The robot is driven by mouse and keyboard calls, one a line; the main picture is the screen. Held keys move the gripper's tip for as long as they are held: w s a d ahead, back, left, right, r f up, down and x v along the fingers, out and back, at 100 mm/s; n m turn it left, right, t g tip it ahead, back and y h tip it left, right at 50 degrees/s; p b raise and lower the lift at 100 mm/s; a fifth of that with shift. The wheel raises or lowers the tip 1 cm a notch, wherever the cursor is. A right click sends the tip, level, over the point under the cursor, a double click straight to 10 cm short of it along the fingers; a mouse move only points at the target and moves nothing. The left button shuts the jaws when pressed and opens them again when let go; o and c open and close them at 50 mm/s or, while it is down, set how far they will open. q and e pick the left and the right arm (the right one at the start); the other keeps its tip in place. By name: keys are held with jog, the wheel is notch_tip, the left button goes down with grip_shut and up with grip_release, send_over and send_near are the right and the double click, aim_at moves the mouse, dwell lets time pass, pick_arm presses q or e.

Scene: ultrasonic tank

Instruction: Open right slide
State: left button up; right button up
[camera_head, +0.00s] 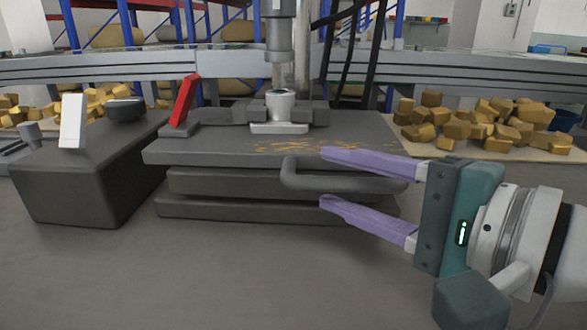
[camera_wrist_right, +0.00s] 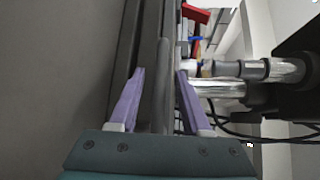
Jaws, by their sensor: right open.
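A dark grey slide-like slab (camera_head: 330,130) lies on top of two more slabs in the middle of the head view. A grey bar handle (camera_head: 345,184) sticks out from its front right side. My right gripper (camera_head: 323,177) comes in from the right with purple fingers open, one above and one below the handle. In the right wrist view the handle (camera_wrist_right: 162,85) runs between the two fingers (camera_wrist_right: 160,72), with a visible gap on at least one side. I cannot tell whether the upper finger touches it. My left gripper is not in view.
A metal plunger (camera_head: 280,60) stands over a small fixture on the slab. A red lever (camera_head: 184,100) rises at its left. A dark box (camera_head: 90,180) with a white switch stands further left. Brown chunks (camera_head: 480,125) lie behind on the right. The front table surface is clear.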

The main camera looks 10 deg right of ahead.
jog(key=shift+c, duration=0.2)
grip_shut()
dwell(1.1)
